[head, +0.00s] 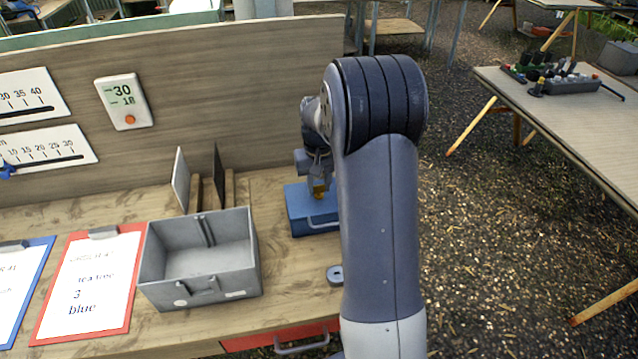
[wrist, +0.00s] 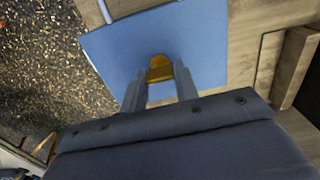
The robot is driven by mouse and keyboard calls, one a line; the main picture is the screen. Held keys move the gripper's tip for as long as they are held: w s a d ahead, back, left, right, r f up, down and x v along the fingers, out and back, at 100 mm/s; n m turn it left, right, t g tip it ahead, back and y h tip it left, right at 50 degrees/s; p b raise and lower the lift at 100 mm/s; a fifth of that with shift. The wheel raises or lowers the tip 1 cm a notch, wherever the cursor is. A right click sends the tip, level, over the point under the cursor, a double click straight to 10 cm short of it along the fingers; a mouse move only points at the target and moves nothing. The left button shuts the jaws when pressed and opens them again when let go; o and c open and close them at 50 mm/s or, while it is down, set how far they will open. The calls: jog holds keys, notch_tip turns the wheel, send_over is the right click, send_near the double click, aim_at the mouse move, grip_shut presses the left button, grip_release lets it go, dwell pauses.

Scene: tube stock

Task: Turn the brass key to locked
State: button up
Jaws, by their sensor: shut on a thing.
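The brass key (wrist: 160,68) stands on the top face of a blue box (wrist: 120,45) in the wrist view. My gripper (wrist: 160,88) is shut on the key, with one finger on each side of it. My arm hides the right part of the box. I cannot read any lock marking or tell the key's turn position.
An open grey bin (head: 205,262) stands left of the blue box. A small grey ring-shaped piece (head: 335,274) lies near the bench's front edge. Two upright panels (head: 180,180) stand behind the bin. A red clipboard (head: 88,285) lies at left. A wooden back wall (head: 230,75) bounds the bench.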

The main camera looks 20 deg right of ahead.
jog(key=o, duration=1)
notch_tip(320, 180, up, 11)
jog(key=shift+f+b, duration=0.1)
jog(key=shift+b, duration=0.45)
jog(key=shift+f, duration=0.15)
notch_tip(320, 180, down, 10)
jog(key=shift+f+p, duration=0.2)
jog(key=shift+p, duration=0.4)
jog(key=shift+m, duration=0.3)
jog(key=shift+f, duration=0.1)
